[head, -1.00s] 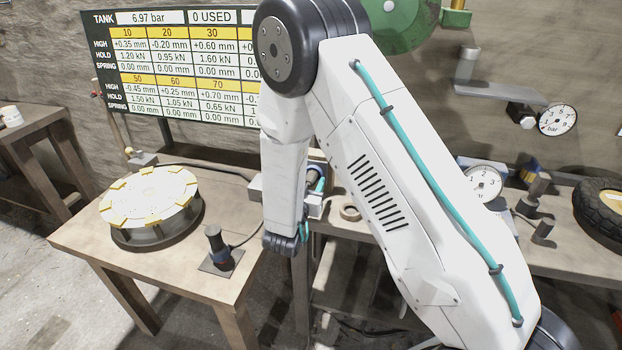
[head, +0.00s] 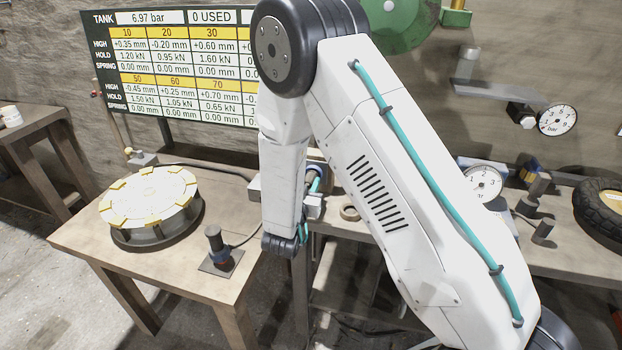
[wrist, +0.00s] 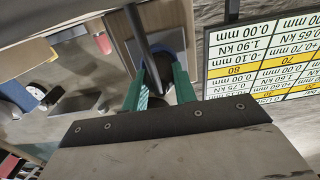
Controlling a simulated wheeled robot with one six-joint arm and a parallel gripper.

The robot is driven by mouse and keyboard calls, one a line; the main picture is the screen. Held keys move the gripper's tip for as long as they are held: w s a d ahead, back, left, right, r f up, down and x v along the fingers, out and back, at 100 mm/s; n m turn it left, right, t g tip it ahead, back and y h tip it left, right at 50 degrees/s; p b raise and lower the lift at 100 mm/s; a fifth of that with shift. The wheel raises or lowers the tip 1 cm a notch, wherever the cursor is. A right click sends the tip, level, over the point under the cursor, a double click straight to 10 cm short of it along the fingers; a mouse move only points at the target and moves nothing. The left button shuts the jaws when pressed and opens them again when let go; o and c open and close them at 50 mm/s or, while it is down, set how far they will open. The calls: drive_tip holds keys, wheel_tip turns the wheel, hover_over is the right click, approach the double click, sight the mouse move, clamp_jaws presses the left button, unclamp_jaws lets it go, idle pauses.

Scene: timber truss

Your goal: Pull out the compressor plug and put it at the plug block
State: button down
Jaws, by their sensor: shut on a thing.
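In the wrist view my gripper (wrist: 159,72) is shut, its two green fingers on either side of a dark, rounded plug (wrist: 154,85). A dark straight bar or cable (wrist: 138,28) runs up from the plug. A bluish-grey surface (wrist: 174,44) lies just beyond the fingertips. I cannot tell whether the plug is seated in something or free. In the head view my forearm hides most of the gripper; a bit of teal shows beside it. I cannot pick out the plug block with certainty.
A round white-and-yellow disc (head: 150,196) stands on the wooden table (head: 90,245), beside a black upright handle (head: 216,240) on a plate. A tape-like ring (head: 350,213) and a pressure gauge (head: 483,183) are on the right bench. A data board (head: 175,65) stands behind.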

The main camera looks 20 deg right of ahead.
drive_tip(key=shift+s+a, duration=0.2)
drive_tip(key=shift+s, duration=0.1)
drive_tip(key=c, duration=2)
unclamp_jaws()
clamp_jaws()
drive_tip(key=shift+v, duration=1.65)
drive_tip(key=shift+w, duration=0.1)
drive_tip(key=w+a+r+n+t+y, duration=0.25)
drive_tip(key=w+r+n+y, duration=0.2)
drive_tip(key=w+r, duration=0.25)
wheel_tip(320, 180, up, 2)
hover_over(315, 173)
drive_tip(key=shift+m+y, duration=0.35)
drive_tip(key=shift+y, duration=0.1)
